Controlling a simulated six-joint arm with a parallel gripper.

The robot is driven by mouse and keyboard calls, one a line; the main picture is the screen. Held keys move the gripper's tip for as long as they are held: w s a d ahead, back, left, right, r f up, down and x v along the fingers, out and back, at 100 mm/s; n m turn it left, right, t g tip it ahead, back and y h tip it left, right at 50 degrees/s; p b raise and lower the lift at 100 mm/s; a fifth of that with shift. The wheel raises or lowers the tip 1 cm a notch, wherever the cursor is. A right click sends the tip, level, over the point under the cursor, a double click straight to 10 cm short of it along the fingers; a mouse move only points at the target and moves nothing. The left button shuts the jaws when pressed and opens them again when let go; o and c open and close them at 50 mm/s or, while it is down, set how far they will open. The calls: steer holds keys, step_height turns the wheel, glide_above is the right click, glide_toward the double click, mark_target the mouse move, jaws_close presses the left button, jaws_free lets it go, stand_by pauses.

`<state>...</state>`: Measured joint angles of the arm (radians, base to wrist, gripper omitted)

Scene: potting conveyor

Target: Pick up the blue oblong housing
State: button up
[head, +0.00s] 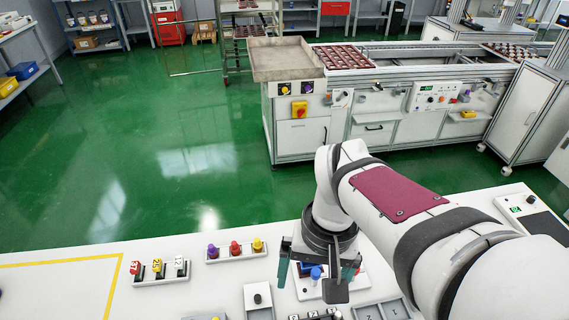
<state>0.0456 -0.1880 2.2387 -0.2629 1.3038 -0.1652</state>
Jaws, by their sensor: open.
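My gripper (312,278) points down over the white bench, its teal fingers apart. Between and behind the fingers, a blue part (316,273) stands on a white plate, and more dark blue shows beside it. The gripper partly covers these parts, so I cannot tell whether one of them is the oblong housing. I see no contact between the fingers and the blue part, though the gripper hides much of the area.
Left of my gripper are a holder with purple, red and yellow knobs (236,250), a holder with numbered pieces (158,269), and a grey box with a black knob (258,298). Grey trays (381,310) lie in front. A yellow-taped area (60,262) at left is mostly clear.

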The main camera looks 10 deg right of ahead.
steer(key=w+d+f+n+h, duration=0.1)
steer(key=w+d+f+n, duration=0.15)
steer(key=w, duration=0.55)
steer(key=w+d+f+n, duration=0.1)
steer(key=w+d+f, duration=0.15)
steer(key=w, duration=0.45)
steer(key=f, duration=1.5)
steer(key=shift+w+f, duration=0.2)
steer(key=shift+f, duration=0.2)
steer(key=c, duration=1.4)
